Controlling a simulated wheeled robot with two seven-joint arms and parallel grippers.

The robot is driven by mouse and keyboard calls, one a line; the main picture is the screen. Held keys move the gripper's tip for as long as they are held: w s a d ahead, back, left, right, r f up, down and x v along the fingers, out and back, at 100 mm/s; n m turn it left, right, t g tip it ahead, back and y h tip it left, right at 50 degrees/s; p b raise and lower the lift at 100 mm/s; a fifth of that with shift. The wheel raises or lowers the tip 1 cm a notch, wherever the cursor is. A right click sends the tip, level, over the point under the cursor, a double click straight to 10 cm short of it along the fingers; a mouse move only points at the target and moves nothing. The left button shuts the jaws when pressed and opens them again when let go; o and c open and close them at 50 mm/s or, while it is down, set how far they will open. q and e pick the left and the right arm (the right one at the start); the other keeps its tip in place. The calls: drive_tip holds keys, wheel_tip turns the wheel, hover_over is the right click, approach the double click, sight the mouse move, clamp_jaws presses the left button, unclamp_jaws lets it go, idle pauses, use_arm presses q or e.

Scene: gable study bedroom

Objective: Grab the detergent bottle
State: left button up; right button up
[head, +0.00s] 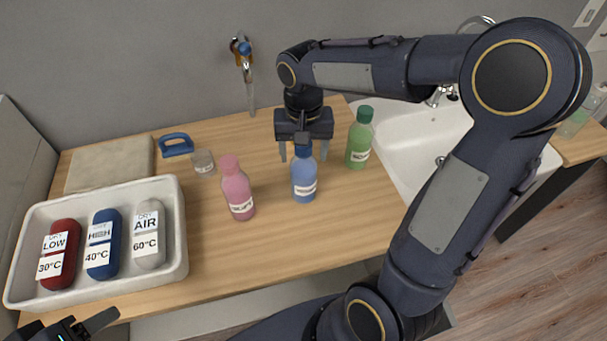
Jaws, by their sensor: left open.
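Three bottles stand upright on the wooden counter: a pink bottle (237,187), a blue bottle (304,177) and a green bottle (359,143). Their white labels are too small to read, so I cannot tell which one is the detergent. My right gripper (303,153) points down over the blue bottle. Its fingers are apart, one on each side of the blue cap, with gaps visible between fingers and cap. My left gripper (85,325) is at the bottom left edge, partly cut off, open and in front of the white tray.
A white tray (178,240) on the left holds red, blue and white labelled pieces. A small jar (203,162), a blue-handled brush (176,144) and a folded cloth (112,164) lie behind. A white sink (425,145) is at right, partly behind my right arm. The front middle counter is clear.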

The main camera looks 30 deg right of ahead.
clamp_jaws()
drive_tip(key=shift+r, duration=0.1)
idle(0.3)
